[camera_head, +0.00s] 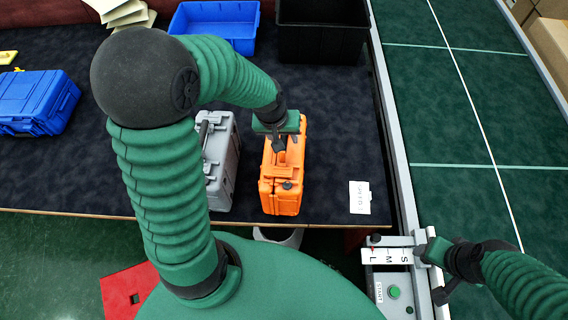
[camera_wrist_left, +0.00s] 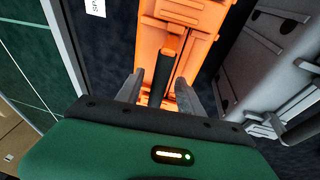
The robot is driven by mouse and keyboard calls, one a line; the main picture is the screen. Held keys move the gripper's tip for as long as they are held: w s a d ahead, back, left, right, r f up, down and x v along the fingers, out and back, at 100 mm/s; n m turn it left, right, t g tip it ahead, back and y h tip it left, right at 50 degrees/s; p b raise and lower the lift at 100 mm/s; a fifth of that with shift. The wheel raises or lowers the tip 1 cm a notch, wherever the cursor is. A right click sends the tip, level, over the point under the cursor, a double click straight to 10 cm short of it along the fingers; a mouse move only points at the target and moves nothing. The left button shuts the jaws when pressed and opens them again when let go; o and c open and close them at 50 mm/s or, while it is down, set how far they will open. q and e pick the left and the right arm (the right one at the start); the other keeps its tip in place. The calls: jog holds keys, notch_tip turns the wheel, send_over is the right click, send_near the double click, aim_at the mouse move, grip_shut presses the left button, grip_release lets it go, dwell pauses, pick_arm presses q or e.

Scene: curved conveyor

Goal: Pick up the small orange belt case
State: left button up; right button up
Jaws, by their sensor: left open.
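The small orange belt case (camera_head: 284,178) stands on the dark table near its front edge, handle side up. My left gripper (camera_head: 278,142) is above the case, over its handle. In the left wrist view the case (camera_wrist_left: 188,22) lies straight ahead, and the open fingers of my left gripper (camera_wrist_left: 160,92) stand on either side of its black and orange handle (camera_wrist_left: 164,68). I cannot tell whether the fingers touch it. My right gripper (camera_head: 432,252) is at the lower right, beside the size-label panel; its finger state is unclear.
A grey case (camera_head: 220,165) stands close left of the orange one, partly behind my left arm. A blue case (camera_head: 36,102), a blue bin (camera_head: 216,22) and a black bin (camera_head: 322,35) are on the table. The green conveyor (camera_head: 470,110) runs along the right. A white label card (camera_head: 360,197) lies nearby.

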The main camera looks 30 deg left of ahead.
pick_arm(q)
jog(key=shift+s+d+f, duration=0.1)
jog(key=shift+d, duration=0.1)
jog(key=c, duration=0.5)
jog(key=shift+a+f, duration=0.1)
jog(key=shift+a, duration=0.1)
grip_shut()
